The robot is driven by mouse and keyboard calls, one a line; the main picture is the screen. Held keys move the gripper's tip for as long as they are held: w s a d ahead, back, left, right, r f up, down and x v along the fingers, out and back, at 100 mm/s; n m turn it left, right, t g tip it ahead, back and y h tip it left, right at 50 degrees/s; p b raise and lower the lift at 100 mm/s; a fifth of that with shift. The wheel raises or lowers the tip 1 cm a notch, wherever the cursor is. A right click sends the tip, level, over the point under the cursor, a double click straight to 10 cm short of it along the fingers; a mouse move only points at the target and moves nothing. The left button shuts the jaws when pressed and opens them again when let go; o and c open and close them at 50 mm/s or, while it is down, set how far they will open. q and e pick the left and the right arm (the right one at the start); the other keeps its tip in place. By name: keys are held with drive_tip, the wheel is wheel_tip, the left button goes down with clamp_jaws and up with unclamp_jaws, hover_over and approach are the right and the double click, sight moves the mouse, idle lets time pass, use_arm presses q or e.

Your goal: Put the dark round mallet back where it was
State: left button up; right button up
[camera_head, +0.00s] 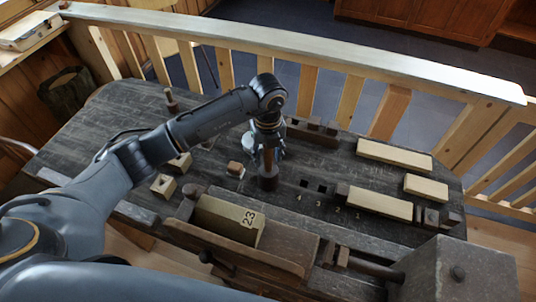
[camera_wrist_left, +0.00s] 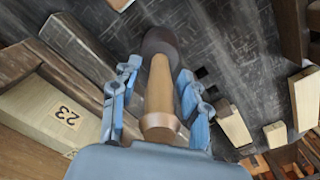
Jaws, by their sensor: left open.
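The dark round mallet (camera_head: 268,180) stands on the workbench with its dark head down and its handle up. In the left wrist view its brown handle (camera_wrist_left: 158,92) points toward the camera, and its dark head (camera_wrist_left: 160,40) lies beyond. My left gripper (camera_head: 268,150) is over the mallet from above. Its fingers (camera_wrist_left: 158,74) are open, one on each side of the handle, with gaps visible on both sides. The gripper hides part of the handle in the head view. My right gripper is not in view.
The dark workbench (camera_head: 110,135) holds a block marked 23 (camera_head: 228,220) in a vise, pale blocks (camera_head: 394,155) at the right, and small blocks (camera_head: 163,185) at the left. Dark square holes (camera_head: 304,183) lie beside painted numbers. A wooden railing (camera_head: 330,62) runs behind.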

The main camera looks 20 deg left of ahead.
use_arm(q)
wheel_tip(320, 180, up, 11)
drive_tip(key=b, duration=0.3)
drive_tip(key=shift+f, duration=0.1)
drive_tip(key=shift+r+b, duration=0.3)
drive_tip(key=shift+r, duration=0.3)
drive_tip(key=shift+f, duration=0.1)
